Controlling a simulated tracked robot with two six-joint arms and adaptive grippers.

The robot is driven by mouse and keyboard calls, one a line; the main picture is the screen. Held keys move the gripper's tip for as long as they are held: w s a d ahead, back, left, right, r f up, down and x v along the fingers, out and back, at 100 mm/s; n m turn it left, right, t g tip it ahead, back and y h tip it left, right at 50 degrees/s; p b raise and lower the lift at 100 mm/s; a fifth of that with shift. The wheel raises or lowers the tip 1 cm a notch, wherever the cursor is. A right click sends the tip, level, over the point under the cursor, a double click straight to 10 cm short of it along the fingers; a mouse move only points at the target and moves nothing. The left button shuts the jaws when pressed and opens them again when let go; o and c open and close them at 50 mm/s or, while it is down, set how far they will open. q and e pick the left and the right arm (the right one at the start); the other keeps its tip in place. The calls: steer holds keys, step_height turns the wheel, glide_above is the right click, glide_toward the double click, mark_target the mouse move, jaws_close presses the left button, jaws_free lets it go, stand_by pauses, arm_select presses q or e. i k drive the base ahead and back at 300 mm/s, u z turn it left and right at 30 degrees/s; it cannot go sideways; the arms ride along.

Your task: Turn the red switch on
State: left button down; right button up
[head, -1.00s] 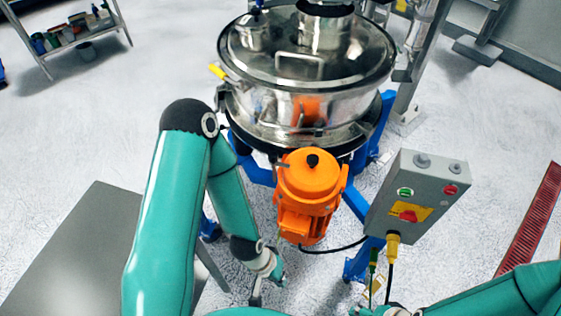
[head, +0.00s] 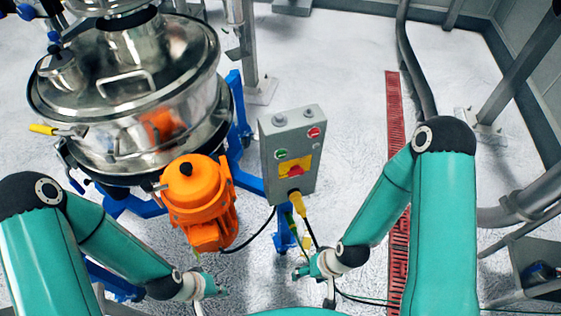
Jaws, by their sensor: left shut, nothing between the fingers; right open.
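The red switch (head: 294,170) is a rotary knob on a yellow plate on the front of a grey control box (head: 307,184). Its exact setting is too small to tell. A green button (head: 281,154) and a red button (head: 314,132) sit above it. My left gripper (head: 218,291) is shut and empty, low in the picture, left of the box and below the orange motor. My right gripper (head: 312,282) is open and empty, below the box and slightly right of the switch in the picture. Neither gripper touches the switch.
The steel sifter (head: 150,130) stands at left on a blue frame (head: 240,120), with the orange motor (head: 198,195) in front. A yellow plug (head: 297,200) and black cables hang under the box. A red floor grate (head: 393,110) runs at right. Floor between box and grate is clear.

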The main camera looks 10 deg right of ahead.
mark_target(296, 171)
steer(key=u, duration=0.2)
steer(key=k, duration=1.45)
steer(key=z, duration=0.45)
steer(key=i, duration=1)
steer(key=u, duration=0.1)
